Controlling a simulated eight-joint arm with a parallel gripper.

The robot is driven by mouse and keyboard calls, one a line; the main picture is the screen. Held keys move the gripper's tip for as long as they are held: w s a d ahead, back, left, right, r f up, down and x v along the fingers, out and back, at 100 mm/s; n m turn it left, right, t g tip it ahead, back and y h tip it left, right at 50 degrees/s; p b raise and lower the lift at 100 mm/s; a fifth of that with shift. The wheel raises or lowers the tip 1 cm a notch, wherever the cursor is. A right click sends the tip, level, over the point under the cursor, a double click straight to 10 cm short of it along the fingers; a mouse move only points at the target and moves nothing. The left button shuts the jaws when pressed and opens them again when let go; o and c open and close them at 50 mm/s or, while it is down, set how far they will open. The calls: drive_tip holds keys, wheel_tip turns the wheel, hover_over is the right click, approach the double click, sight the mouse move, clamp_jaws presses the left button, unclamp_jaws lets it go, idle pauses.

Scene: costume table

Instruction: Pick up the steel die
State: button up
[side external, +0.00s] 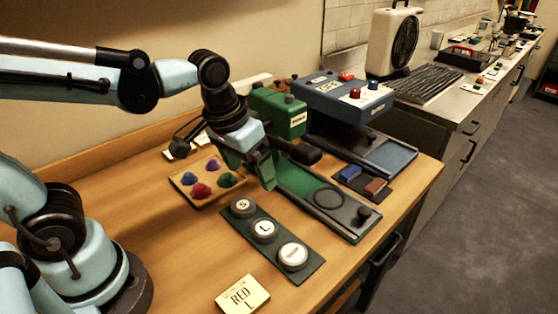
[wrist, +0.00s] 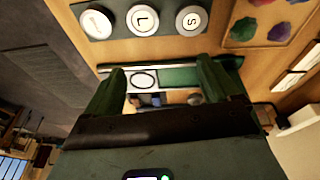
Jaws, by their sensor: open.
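Three round, steel-coloured, die-like pieces lie in a row on a dark green strip (side external: 229,212). One is marked S (side external: 242,206), one L (side external: 264,230), and the third (side external: 293,256) has a mark I cannot read. I cannot tell which one the task means. In the wrist view the S piece (wrist: 191,20), L piece (wrist: 142,20) and third piece (wrist: 96,22) show along the top, beyond my fingertips. My gripper (side external: 264,172) is open and empty, above the table behind the row, near the green press. Its two green fingers (wrist: 162,80) stand apart in the wrist view.
A green press (side external: 280,108) with a long base (side external: 310,190) stands behind the row, and a blue press (side external: 343,97) behind that. A wooden tray (side external: 208,181) holds several coloured lumps. A card (side external: 242,294) reading "RED L" lies in front. Bare table lies left of the strip.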

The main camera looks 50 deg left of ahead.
sight(265, 228)
drive_tip(key=shift+w+d+f+n+g, duration=0.15)
drive_tip(key=shift+d+f+g, duration=0.4)
drive_tip(key=shift+f, duration=1.6)
drive_tip(key=shift+d+f+n+g, duration=0.1)
drive_tip(key=shift+d+f+g, duration=0.4)
drive_tip(key=shift+f, duration=1.6)
drive_tip(key=shift+w+d+f+n+g, duration=0.15)
drive_tip(key=shift+d+f+g, duration=0.35)
drive_tip(key=shift+f, duration=1.65)
drive_tip(key=c, duration=1.4)
